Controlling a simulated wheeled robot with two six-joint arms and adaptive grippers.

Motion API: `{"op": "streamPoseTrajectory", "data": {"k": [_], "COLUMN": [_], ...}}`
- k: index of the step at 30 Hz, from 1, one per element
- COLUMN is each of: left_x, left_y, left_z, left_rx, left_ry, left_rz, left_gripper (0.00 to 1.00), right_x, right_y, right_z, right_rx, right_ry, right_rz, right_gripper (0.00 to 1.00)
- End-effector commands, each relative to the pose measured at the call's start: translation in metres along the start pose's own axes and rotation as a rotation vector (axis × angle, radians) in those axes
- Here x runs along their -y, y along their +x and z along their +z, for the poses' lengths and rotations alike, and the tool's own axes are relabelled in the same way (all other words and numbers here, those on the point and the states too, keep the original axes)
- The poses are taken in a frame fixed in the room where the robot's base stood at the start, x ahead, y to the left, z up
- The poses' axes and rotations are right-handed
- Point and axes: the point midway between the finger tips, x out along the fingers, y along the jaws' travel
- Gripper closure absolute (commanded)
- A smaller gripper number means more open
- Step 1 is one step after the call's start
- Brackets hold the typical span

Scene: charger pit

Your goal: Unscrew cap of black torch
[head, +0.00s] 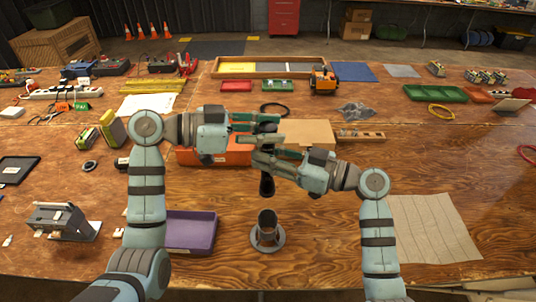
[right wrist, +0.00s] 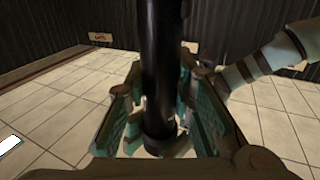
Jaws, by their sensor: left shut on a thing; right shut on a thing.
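The black torch (head: 267,185) stands upright in the air over the middle of the table. In the head view its lower end shows below my grippers; the rest, with the cap, is mostly hidden behind the fingers. My left gripper (head: 266,124) is shut at the upper part; whether on cap or body I cannot tell. My right gripper (head: 262,156) is shut on the torch just below it. In the right wrist view the torch (right wrist: 162,60) runs as a dark tube between the teal fingers of my right gripper (right wrist: 163,105).
A round metal stand (head: 267,238) with a black upright piece is below the torch. A purple tray (head: 190,247) lies left of it, and an orange-red box (head: 215,157) is behind my left gripper. A beige sheet (head: 432,228) lies at the right. The table's front middle is mostly clear.

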Motion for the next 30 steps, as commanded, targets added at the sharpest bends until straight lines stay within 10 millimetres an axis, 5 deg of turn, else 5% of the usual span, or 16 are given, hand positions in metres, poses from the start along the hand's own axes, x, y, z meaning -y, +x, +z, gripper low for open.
{"op": "streamPoseTrajectory", "data": {"k": [5,14,21,22,24,30], "left_x": [-0.001,-0.0024,-0.0006,-0.0006,-0.0005,-0.0002], "left_y": [0.0006,0.0015,0.0003,0.0003,0.0003,0.0002], "left_z": [0.0015,0.0001,0.0011,0.0012,0.0011,0.0005], "left_rx": [0.003,-0.008,-0.002,-0.001,-0.001,-0.002], "left_ry": [-0.006,-0.096,-0.101,-0.101,-0.1,-0.097], "left_rz": [-0.016,-0.455,-0.486,-0.486,-0.486,-0.486], "left_gripper": [1.0,1.0,1.0,0.67,0.55,0.53], "right_x": [-0.0004,-0.0004,-0.0003,-0.0003,-0.0003,-0.0002], "right_y": [0.0002,0.0004,0.0004,0.0004,0.0003,0.0001], "right_z": [-0.002,-0.0024,-0.0026,-0.0026,-0.0023,-0.0016], "right_rx": [-0.004,-0.005,-0.006,-0.006,-0.005,-0.003], "right_ry": [-0.003,-0.003,-0.002,-0.002,-0.002,-0.002], "right_rz": [0.001,0.001,0.001,0.001,0.001,0.001], "right_gripper": [1.0,1.0,1.0,1.0,1.0,1.0]}}
